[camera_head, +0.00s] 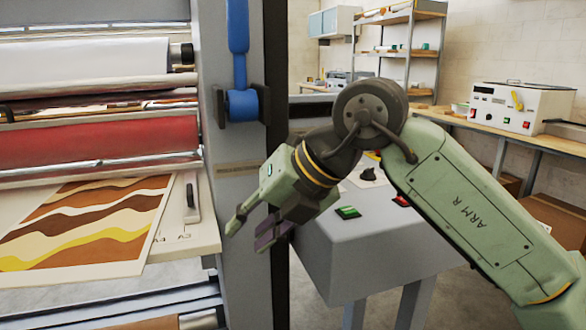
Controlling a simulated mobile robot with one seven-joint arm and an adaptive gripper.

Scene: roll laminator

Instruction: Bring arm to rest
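My gripper (256,228) is at the end of my green arm, in the middle of the view, in front of the laminator's grey side frame. Its two fingers are spread apart and I see nothing between them. The arm reaches in from the right, bends at the dark round joint, and points down and left. The gripper is to the right of the laminator's feed table (205,235) and looks apart from it.
The laminator has a red roller (90,143) and a blue lever (239,45). A patterned print (85,222) lies on its feed table. A grey console (375,255) with green and red buttons stands close behind my arm. A workbench (555,141) bears a white device (520,107).

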